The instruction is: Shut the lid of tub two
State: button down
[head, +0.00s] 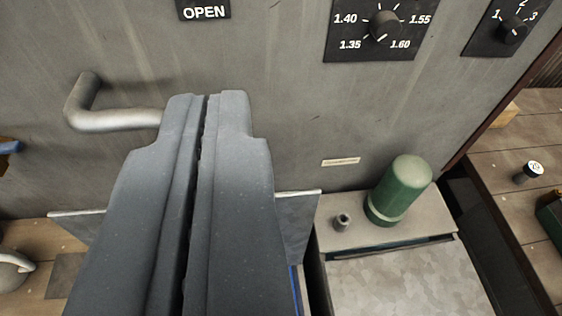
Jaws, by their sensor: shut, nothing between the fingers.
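My gripper (207,97) is shut and empty, its two dark grey fingers pressed together and filling the centre left. It points at a grey metal panel (280,130). A thin grey metal sheet (299,225) shows on both sides of the fingers low in the head view; its middle is hidden behind them. A narrow blue edge (296,290) shows beside the fingers under the sheet. I cannot tell whether the sheet is a tub's lid. No label for tub two is readable.
A bent handle (105,119) sticks out from the panel just left of the fingertips. The panel carries an OPEN sign (204,12) and dials (385,25). A green cylinder (402,188) stands on a metal box (330,237) at right. Wooden floor (540,140) lies beyond.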

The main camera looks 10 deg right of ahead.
jog(key=w+d+f+g+p, duration=0.3)
jog(key=w+f+g+p, duration=0.7)
jog(key=p, duration=0.5)
jog(key=w+d+f+g+p, duration=0.1)
jog(key=w+f+p, duration=0.1)
jog(key=f, duration=0.4)
jog(key=w+d+f+g+p, duration=0.1)
jog(key=f+p, duration=0.3)
jog(key=f, duration=0.3)
jog(key=shift+w+d, duration=0.15)
jog(key=shift+w, duration=0.2)
